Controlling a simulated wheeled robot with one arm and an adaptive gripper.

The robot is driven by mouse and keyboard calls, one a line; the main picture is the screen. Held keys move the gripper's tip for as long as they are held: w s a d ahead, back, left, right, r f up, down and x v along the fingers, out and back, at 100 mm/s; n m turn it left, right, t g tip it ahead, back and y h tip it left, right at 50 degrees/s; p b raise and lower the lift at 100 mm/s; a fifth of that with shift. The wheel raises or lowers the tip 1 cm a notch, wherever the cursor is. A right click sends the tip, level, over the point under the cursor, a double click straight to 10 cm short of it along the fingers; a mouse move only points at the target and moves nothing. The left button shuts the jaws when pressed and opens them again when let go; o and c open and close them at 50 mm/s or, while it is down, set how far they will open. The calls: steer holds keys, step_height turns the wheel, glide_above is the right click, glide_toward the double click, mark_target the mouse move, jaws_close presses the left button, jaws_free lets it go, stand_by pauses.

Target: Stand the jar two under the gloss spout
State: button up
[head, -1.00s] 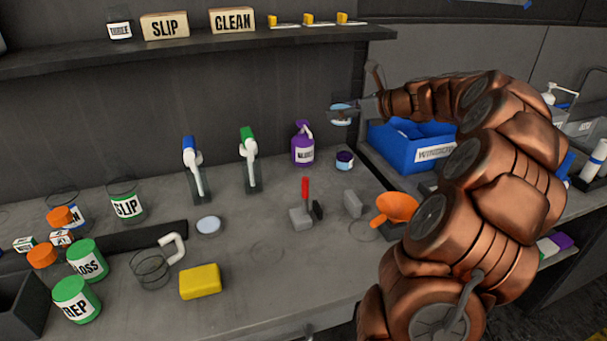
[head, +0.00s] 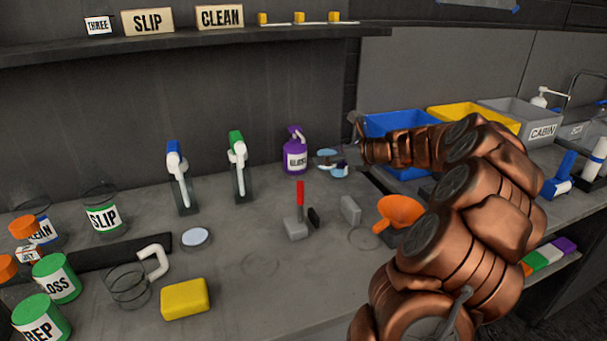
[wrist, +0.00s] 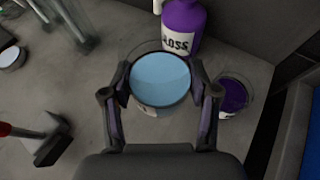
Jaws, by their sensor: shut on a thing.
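A clear jar with a light blue top face (wrist: 160,80) is between my gripper's fingers (wrist: 160,100); its label is mostly hidden and I cannot read it. My gripper is shut on this jar. In the head view, the jar (head: 327,157) is just right of the purple gloss bottle (head: 295,158), at about the height of its body. The gloss bottle stands upright, with its purple pump spout (head: 298,133) on top. In the wrist view, the bottle (wrist: 183,22) is just beyond the jar. I cannot tell whether the jar touches the counter.
A small open jar with purple contents (wrist: 233,94) stands right of the held jar. A red-handled tool (head: 299,205), a grey block (head: 350,210) and an orange funnel (head: 400,212) are nearer on the counter. A blue bin (head: 390,123) is behind my arm. Counter front-centre is mostly clear.

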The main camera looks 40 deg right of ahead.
step_height(320, 180, down, 6)
steer(key=shift+a, duration=0.1)
steer(key=x, duration=0.3)
steer(key=shift+w+a+r, duration=0.1)
steer(key=shift+w+r, duration=0.2)
steer(key=shift+w+a, duration=0.2)
steer(key=shift+w, duration=0.45)
steer(key=w, duration=0.1)
steer(key=w+a, duration=0.1)
steer(key=w, duration=0.1)
steer(key=shift+w+a, duration=0.1)
steer(key=shift+w, duration=0.1)
steer(key=shift+s+f, duration=0.1)
steer(key=shift+f, duration=0.45)
steer(key=o, duration=1.2)
steer(key=shift+f, duration=0.1)
